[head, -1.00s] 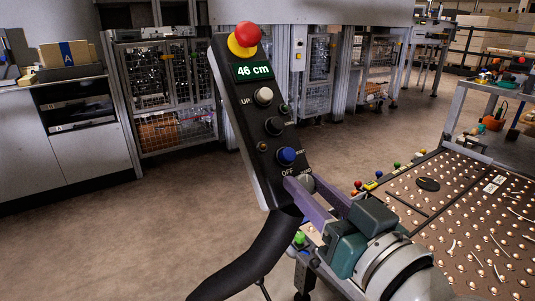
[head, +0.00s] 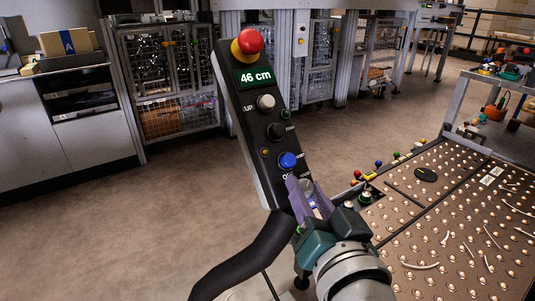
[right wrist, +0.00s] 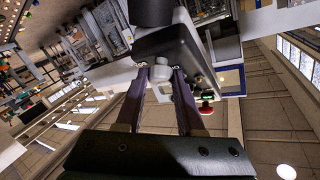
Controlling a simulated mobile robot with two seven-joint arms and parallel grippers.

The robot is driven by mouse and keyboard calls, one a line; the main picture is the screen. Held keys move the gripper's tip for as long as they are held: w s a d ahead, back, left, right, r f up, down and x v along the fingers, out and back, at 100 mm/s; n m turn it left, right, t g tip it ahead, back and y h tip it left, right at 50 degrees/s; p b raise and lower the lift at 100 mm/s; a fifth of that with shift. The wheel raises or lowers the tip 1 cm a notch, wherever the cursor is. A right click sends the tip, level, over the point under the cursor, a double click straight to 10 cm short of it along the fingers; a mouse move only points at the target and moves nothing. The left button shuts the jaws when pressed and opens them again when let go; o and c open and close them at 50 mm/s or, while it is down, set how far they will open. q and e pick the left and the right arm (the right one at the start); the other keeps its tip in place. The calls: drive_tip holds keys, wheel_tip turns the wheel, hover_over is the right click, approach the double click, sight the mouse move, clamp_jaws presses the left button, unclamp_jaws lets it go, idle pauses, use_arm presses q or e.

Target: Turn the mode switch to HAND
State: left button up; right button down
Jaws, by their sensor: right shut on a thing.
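The black control panel (head: 253,128) stands tilted on a thick black arm in the head view. It carries a red stop button (head: 250,41), a "46 cm" display (head: 256,77), and a blue button (head: 287,160). The mode switch (head: 307,186) is the pale grey knob at its lower end. My right gripper (head: 304,190) is shut on the knob, its purple fingers coming from below right. In the right wrist view the knob (right wrist: 161,74) sits between the fingertips. The fingers cover most labels around the knob, and I cannot tell which way it points. My left gripper is not in view.
A ball-transfer table (head: 455,215) with several coloured buttons along its edge stands at the right. Fenced machine bays (head: 170,85) and a grey cabinet (head: 85,130) stand behind. The floor (head: 150,220) left of the panel is clear.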

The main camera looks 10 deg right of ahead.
drive_tip(key=c, duration=0.5)
unclamp_jaws()
drive_tip(key=shift+s+r, duration=0.15)
drive_tip(key=shift+s, duration=0.35)
drive_tip(key=s, duration=0.3)
drive_tip(key=s+p, duration=0.1)
drive_tip(key=s, duration=0.2)
drive_tip(key=s+p, duration=0.1)
drive_tip(key=s, duration=0.2)
drive_tip(key=shift+a+r, duration=0.2)
drive_tip(key=shift+r, duration=0.1)
